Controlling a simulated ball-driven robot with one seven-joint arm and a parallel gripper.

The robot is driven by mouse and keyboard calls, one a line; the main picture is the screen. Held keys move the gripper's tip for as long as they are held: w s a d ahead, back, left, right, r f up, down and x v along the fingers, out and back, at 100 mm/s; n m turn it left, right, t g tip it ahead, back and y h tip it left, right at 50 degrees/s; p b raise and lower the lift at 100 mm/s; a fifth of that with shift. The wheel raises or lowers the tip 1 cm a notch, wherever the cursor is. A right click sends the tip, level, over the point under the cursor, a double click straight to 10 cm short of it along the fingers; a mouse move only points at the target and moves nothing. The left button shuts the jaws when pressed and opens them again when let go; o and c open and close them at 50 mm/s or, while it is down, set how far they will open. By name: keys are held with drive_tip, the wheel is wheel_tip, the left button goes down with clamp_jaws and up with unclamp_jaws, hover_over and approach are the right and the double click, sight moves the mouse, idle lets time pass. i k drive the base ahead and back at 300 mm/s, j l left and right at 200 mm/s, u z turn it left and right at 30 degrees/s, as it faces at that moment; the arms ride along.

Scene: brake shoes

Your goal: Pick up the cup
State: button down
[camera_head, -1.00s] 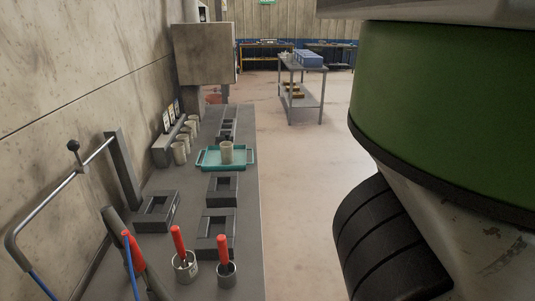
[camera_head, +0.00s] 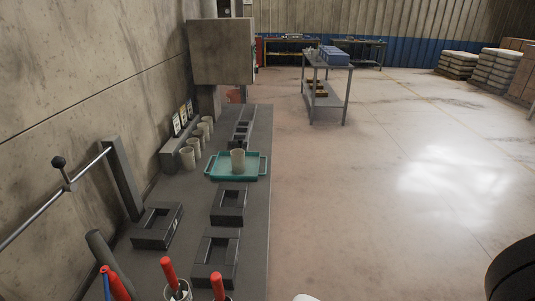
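A beige cup (camera_head: 238,160) stands upright on a teal tray (camera_head: 219,176) with raised handles, on the long grey workbench (camera_head: 198,252) along the left wall. Several similar cups (camera_head: 188,158) stand in a row behind the tray, against a low rack by the wall. My gripper is not in view. A dark rounded part at the lower right edge seems to be my own body.
Dark rectangular frames (camera_head: 229,204) lie on the bench nearer to me. Red-handled tools (camera_head: 169,274) stand in holders at its near end. A grey box (camera_head: 221,50) hangs beyond. A metal cart (camera_head: 326,82) stands further back. The floor right of the bench is open.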

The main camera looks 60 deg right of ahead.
sight(238, 162)
drive_tip(key=i+l+z, duration=0.5)
drive_tip(key=i+z, duration=0.3)
drive_tip(key=i+l, duration=0.1)
drive_tip(key=k+u, duration=0.65)
drive_tip(key=i+l+z, duration=0.25)
drive_tip(key=i+l, duration=0.25)
drive_tip(key=i+l+z, duration=0.25)
drive_tip(key=i, duration=0.35)
drive_tip(key=l, duration=0.1)
